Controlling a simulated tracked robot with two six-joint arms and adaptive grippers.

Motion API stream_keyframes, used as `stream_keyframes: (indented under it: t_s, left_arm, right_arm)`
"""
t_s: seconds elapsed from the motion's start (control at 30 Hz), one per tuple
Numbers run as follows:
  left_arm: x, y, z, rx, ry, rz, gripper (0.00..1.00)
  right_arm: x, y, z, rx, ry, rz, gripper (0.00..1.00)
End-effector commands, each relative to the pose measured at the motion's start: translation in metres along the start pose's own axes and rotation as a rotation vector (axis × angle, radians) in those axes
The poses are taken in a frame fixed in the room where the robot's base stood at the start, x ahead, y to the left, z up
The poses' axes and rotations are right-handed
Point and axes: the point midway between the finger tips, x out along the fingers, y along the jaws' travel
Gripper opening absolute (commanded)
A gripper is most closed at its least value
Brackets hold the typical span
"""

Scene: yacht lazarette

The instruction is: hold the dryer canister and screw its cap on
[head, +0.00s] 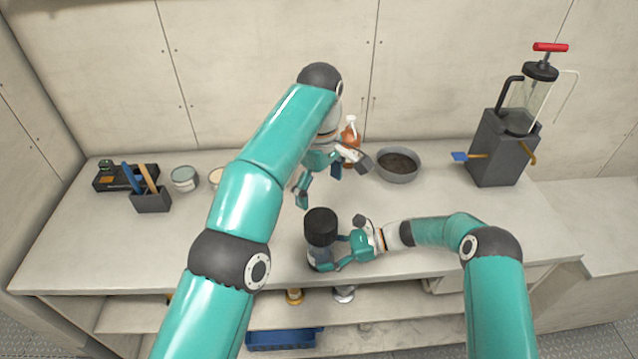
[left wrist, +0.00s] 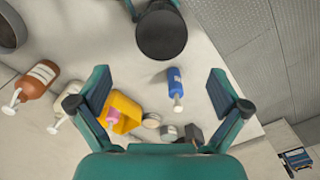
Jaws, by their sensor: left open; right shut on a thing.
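The dryer canister (head: 318,258) stands upright near the front edge of the worktop, its body partly hidden by my fingers. Its black cap (head: 320,222) sits on top; how tightly it is seated I cannot tell. In the left wrist view the cap (left wrist: 162,36) shows from above as a dark disc at the top middle. My right gripper (head: 332,254) is shut on the canister body from the right. My left gripper (head: 318,187) is open and empty, above and behind the cap, apart from it. Its spread fingers (left wrist: 160,88) show in the left wrist view.
A grey bowl (head: 398,165), an orange-brown bottle (head: 350,135) and a dark pump stand (head: 503,150) are at the back. A tool holder (head: 151,201) and tins (head: 184,178) stand left. A yellow container (left wrist: 126,112) and blue bottle (left wrist: 175,80) show in the wrist view.

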Motion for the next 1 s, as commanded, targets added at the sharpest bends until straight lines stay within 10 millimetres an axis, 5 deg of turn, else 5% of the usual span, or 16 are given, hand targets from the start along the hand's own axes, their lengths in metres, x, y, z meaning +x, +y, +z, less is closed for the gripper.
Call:
stream_keyframes:
  t_s: [0.57, 0.6, 0.77, 1.0]
  left_arm:
    - [-0.0107, -0.0017, 0.0012, 0.001, -0.001, 0.0, 1.0]
    - [-0.0108, -0.0017, 0.0012, 0.001, -0.001, 0.0, 1.0]
    - [-0.0109, -0.0016, 0.0011, 0.0, -0.001, 0.001, 1.0]
    - [-0.0109, -0.0016, 0.001, 0.0, -0.001, 0.001, 1.0]
  right_arm:
    - [0.0, -0.0003, 0.0, 0.0, 0.001, -0.001, 0.05]
    - [0.0, -0.0003, 0.0, 0.0, 0.001, -0.001, 0.72]
    - [0.0, -0.0002, 0.0, 0.0, 0.0, -0.001, 0.97]
    - [0.0001, -0.0001, -0.0001, 0.0, 0.001, -0.001, 0.97]
